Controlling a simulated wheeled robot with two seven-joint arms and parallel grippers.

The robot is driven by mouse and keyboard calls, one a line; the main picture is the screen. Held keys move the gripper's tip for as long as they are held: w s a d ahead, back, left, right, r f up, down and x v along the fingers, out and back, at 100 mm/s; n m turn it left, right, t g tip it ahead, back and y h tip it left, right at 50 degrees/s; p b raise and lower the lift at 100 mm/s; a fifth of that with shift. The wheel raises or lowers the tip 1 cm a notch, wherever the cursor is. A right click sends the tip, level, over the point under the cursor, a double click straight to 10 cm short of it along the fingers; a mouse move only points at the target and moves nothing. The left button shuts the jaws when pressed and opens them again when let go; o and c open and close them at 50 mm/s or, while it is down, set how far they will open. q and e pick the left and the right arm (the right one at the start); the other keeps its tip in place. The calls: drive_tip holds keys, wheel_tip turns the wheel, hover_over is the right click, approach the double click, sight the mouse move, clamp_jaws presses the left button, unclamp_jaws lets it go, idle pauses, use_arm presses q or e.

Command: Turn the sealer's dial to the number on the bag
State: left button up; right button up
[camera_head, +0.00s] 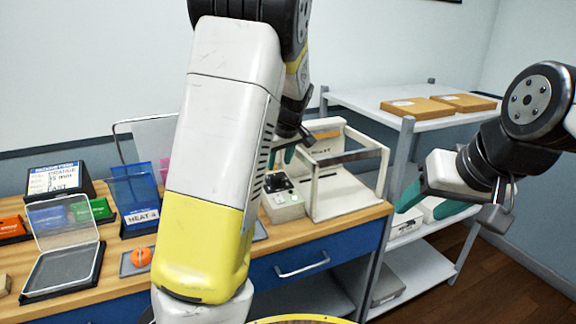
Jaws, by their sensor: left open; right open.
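The sealer (340,195) is a cream machine with a raised frame, at the right end of the wooden bench. Its control box (284,208) is on its left side, with a dark dial area on top; the dial's setting is too small to read. A blue bag (135,190) stands to the left, with a white label (142,217) that seems to read "HEAT 4". My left gripper (283,156) is open above the control box, partly hidden by my own arm, apparently not touching the dial. My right gripper (432,202) is open and empty, right of the sealer.
A clear-lidded tray (62,270), a sign (55,180), green (100,209) and orange (12,228) items and an orange round object (141,257) are on the bench's left. My arm hides the bench's middle.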

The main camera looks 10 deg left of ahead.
sight(276, 176)
use_arm(q)
drive_tip(key=shift+r, duration=0.1)
drive_tip(key=shift+o, duration=1.3)
drive_tip(key=shift+s+a+f+m+h, duration=0.1)
drive_tip(key=shift+a+f+m+h, duration=0.2)
drive_tip(key=shift+f+m, duration=0.35)
drive_tip(key=shift+a+f+m, duration=0.1)
drive_tip(key=shift+f+m, duration=0.05)
drive_tip(key=shift+m, duration=0.2)
drive_tip(key=shift+a+r+m+h, duration=0.15)
drive_tip(key=shift+r+m+h, duration=0.15)
drive_tip(key=shift+m, duration=1)
drive_tip(key=x, duration=0.6)
drive_tip(key=shift+w+f, duration=0.15)
drive_tip(key=shift+w, duration=0.3)
